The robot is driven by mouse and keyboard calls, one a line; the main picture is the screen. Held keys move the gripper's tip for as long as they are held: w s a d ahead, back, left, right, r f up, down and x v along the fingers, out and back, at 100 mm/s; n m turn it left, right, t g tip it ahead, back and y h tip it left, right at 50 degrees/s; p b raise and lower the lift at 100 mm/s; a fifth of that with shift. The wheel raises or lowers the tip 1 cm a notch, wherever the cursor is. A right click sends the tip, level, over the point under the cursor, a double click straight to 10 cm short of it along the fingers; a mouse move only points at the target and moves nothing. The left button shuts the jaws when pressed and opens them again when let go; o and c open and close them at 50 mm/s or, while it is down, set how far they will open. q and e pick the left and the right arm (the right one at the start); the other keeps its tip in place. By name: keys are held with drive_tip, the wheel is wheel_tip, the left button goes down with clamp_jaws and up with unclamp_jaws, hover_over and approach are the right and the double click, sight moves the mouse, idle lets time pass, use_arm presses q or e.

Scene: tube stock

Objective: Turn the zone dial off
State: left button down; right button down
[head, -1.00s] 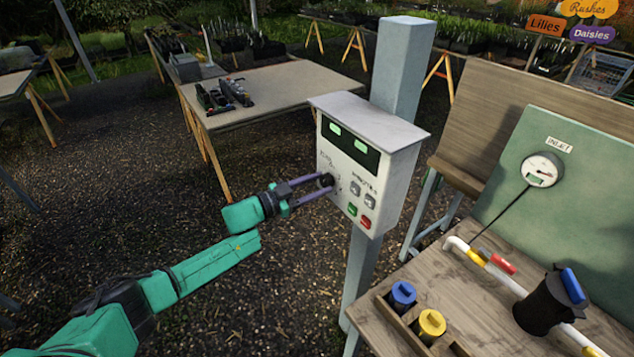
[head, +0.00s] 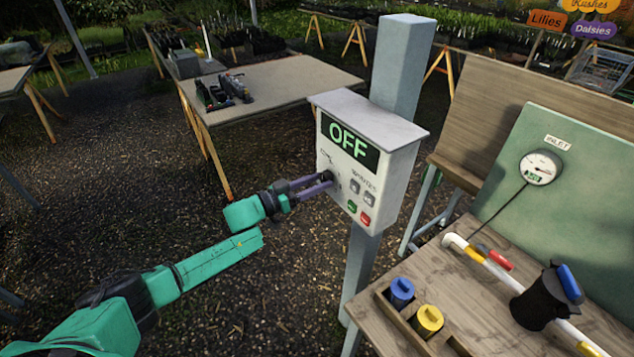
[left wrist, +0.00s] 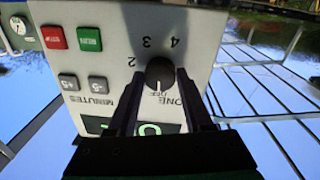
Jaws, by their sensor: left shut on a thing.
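The white control box (head: 392,165) hangs on a grey post. Its display (head: 348,141) reads OFF in large green letters. The black zone dial (left wrist: 160,72) is on the box's front, and its white pointer mark lies toward the OFF label, which shows upside down in the left wrist view. My left gripper (head: 328,178) is at the dial, with one finger on each side of the knob, shut on it. The fingers partly hide the dial in the head view. My right gripper is in neither view.
A red button (left wrist: 54,37), a green button (left wrist: 89,38) and grey minutes buttons sit beside the dial. A wooden bench (head: 462,300) with a pipe, a black filter body (head: 540,300) and coloured caps stands at the right. Gravel floor lies open at the left.

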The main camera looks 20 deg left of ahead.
use_arm(q)
drive_tip(key=shift+c, duration=1.5)
unclamp_jaws()
drive_tip(key=b+v, duration=0.3)
drive_tip(key=v, duration=1.1)
drive_tip(key=shift+s, duration=0.15)
drive_tip(key=shift+a, duration=0.15)
